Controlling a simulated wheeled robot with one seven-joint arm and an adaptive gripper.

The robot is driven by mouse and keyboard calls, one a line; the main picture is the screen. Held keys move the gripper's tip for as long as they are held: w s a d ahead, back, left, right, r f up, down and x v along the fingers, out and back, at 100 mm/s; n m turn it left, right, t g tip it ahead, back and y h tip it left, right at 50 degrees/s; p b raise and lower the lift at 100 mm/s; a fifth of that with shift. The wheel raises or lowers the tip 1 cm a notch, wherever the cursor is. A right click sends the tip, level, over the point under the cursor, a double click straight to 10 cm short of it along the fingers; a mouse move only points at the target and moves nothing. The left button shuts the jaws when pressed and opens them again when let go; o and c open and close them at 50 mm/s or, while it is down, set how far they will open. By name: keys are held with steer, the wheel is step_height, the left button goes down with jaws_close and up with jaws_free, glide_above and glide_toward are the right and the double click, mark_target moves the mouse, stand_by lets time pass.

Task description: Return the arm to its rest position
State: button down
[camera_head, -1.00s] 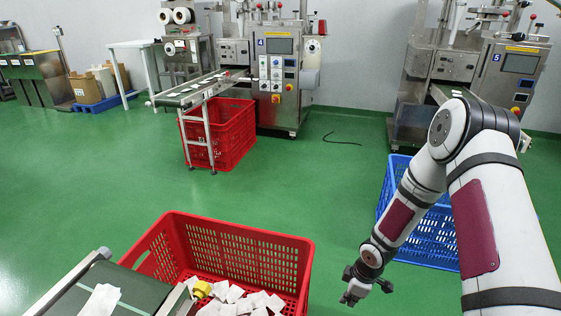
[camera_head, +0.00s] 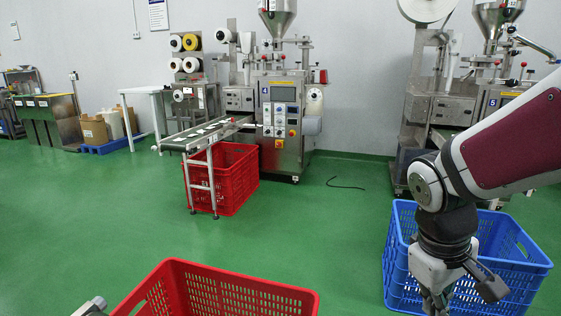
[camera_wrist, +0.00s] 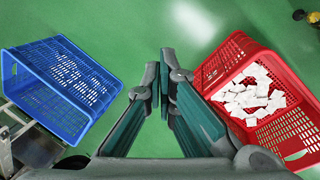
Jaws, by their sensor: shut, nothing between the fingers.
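My gripper (camera_head: 437,304) hangs at the lower right of the head view, fingers down, in front of the blue crate. Its fingertips run off the bottom edge there. In the wrist view my gripper (camera_wrist: 166,82) is shut and empty, with bare green floor beyond its tips. My arm is folded, with the forearm coming in from the right edge.
A blue crate (camera_head: 397,262) stands behind my gripper; it looks empty in the wrist view (camera_wrist: 62,85). A red crate (camera_head: 240,281) at the bottom shows white teabags (camera_wrist: 247,97) in the wrist view. Another red crate (camera_head: 234,180) stands under a conveyor (camera_head: 205,133).

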steer(key=s+a+r+m+y, duration=0.1)
steer(key=s+a+r+m, duration=0.15)
steer(key=s, duration=0.75)
steer(key=s+a+r+m+y, duration=0.2)
steer(key=s+a+r, duration=0.15)
steer(key=s, duration=0.65)
step_height(320, 180, up, 32)
steer(key=t+p, duration=0.3)
steer(key=p, duration=2.7)
steer(key=shift+w+t, duration=0.25)
steer(key=shift+t, duration=0.15)
steer(key=shift+n, duration=0.25)
